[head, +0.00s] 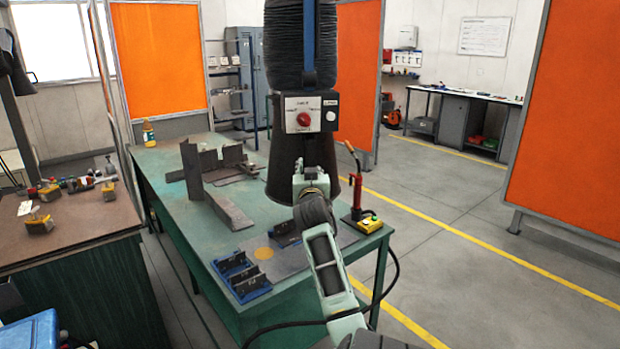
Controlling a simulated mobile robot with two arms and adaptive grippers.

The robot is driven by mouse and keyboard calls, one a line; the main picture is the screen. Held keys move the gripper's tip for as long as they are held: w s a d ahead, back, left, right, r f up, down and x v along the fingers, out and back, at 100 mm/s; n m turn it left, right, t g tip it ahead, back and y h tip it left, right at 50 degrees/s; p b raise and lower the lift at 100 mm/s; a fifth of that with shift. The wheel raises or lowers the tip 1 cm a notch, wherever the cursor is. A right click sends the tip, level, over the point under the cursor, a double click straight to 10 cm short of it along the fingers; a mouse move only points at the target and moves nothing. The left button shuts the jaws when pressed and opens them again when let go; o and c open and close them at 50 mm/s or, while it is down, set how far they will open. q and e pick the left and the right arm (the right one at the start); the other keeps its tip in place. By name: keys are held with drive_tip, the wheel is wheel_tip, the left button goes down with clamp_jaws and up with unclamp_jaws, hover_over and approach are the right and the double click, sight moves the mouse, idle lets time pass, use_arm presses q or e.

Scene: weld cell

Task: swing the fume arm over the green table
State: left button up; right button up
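The fume arm (301,45) hangs down at the centre, with a black ribbed hose and a blue strip. My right gripper (311,180) is at the lower front of the hood, seen from behind. Its fingers are hidden, so I cannot tell whether it grips the hood. My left gripper is not in view.
A brown bench (90,215) stands left. Orange screens (570,120) stand around. The floor at right is open.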

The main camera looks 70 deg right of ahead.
drive_tip(key=shift+v, duration=1.3)
